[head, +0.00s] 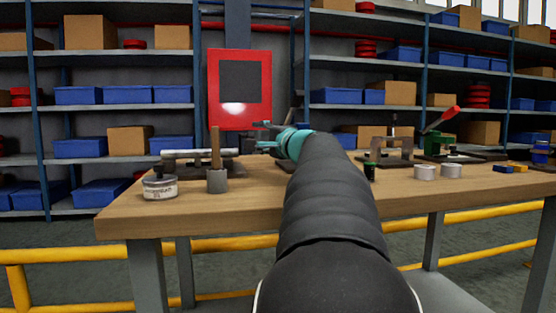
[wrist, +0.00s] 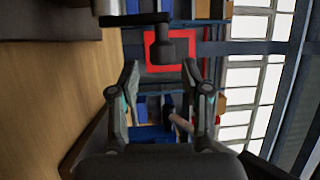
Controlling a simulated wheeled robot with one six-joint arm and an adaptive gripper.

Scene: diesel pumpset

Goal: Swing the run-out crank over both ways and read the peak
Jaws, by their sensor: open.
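My gripper (head: 276,139) is at the end of my dark arm, over the back middle of the bench, with teal parts showing. In the wrist view my gripper (wrist: 160,66) is open, its two fingers apart. A dark bar with a grey cylindrical knob (wrist: 160,48) shows just ahead of the fingertips, near the middle of the gap; it looks like the crank with its grip. The fingers do not appear to touch it. In the head view the arm and gripper hide most of that spot. I can make out no peak reading.
The wooden bench (head: 130,222) carries a round tin (head: 160,187), a grey pot (head: 217,182) with a wooden handle, a horizontal pale cylinder (head: 200,153), a red-handled press (head: 440,122) and small grey cylinders (head: 425,173). A red-framed board (head: 239,123) stands behind. Yellow rails (head: 70,255) run below.

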